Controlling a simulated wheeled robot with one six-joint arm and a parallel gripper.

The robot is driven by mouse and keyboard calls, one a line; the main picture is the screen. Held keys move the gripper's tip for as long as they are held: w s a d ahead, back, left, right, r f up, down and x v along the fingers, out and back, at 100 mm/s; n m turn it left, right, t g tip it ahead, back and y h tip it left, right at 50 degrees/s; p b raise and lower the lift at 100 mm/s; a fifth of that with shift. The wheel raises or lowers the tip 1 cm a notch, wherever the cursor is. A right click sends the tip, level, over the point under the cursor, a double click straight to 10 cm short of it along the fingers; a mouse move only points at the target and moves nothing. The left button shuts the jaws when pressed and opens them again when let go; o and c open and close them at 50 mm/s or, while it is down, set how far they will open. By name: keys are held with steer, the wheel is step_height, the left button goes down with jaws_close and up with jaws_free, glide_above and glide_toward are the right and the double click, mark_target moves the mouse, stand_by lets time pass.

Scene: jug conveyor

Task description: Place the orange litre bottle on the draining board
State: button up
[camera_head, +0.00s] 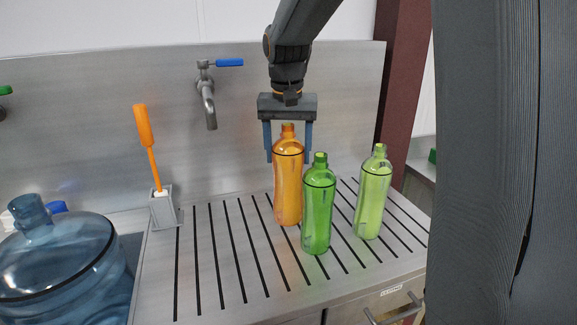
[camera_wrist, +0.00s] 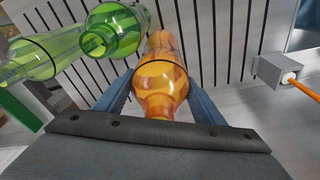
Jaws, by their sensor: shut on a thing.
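The orange litre bottle (camera_head: 288,180) is upright at the slotted draining board (camera_head: 215,270), behind a green bottle; I cannot tell whether its base touches the board. My gripper (camera_head: 288,145) comes from above with its two blue fingers on either side of the bottle's upper part, shut on it. In the wrist view the orange bottle (camera_wrist: 160,78) lies between the fingers (camera_wrist: 158,90), its neck toward the palm. The green bottle hides part of its lower right side in the head view.
A green bottle (camera_head: 318,215) stands just in front, and a lighter green bottle (camera_head: 373,195) to the right. A brush holder (camera_head: 164,208) with an orange-handled brush (camera_head: 146,135), a tap (camera_head: 207,95) and a large blue jug (camera_head: 55,262) are to the left. The board's left part is clear.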

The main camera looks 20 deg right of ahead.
mark_target(288, 170)
steer(key=shift+f+p, duration=0.5)
steer(key=shift+f, duration=2.1)
steer(key=o, duration=1.1)
steer(key=shift+c, duration=0.2)
